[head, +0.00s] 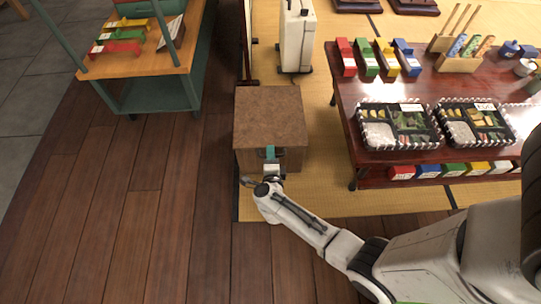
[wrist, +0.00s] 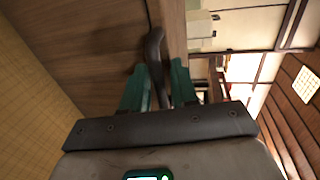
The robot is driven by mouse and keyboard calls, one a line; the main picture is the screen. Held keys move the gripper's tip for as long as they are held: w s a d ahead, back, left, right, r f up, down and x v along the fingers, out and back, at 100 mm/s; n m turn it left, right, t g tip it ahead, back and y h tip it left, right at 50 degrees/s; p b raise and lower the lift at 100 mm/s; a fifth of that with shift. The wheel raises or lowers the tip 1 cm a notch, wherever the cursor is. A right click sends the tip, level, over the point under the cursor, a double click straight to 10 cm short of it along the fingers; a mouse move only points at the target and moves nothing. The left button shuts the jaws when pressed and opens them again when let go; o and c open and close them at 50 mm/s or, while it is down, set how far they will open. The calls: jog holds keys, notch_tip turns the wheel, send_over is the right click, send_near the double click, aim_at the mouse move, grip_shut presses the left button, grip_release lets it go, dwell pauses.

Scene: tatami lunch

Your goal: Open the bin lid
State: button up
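The bin is a brown, box-shaped container (head: 268,106) on the tatami edge in the head view, and its flat lid looks closed. My gripper (head: 270,153) is at the bin's near side, by the upper edge. In the wrist view, a dark curved handle (wrist: 155,52) stands out from the brown wooden face (wrist: 85,45). My gripper's two teal fingers (wrist: 158,78) are on either side of the handle, with a small gap showing on the right. The handle's lower end is partly hidden between the fingers.
A low red-brown table (head: 345,105) with lunch trays stands to the right. A wooden-topped cart (head: 130,68) is at the upper left. A white upright case (head: 296,40) stands behind the bin. The wooden floor (head: 130,220) at the left front is clear.

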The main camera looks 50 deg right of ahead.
jog(key=shift+f, duration=0.1)
grip_shut()
jog(key=shift+a, duration=0.1)
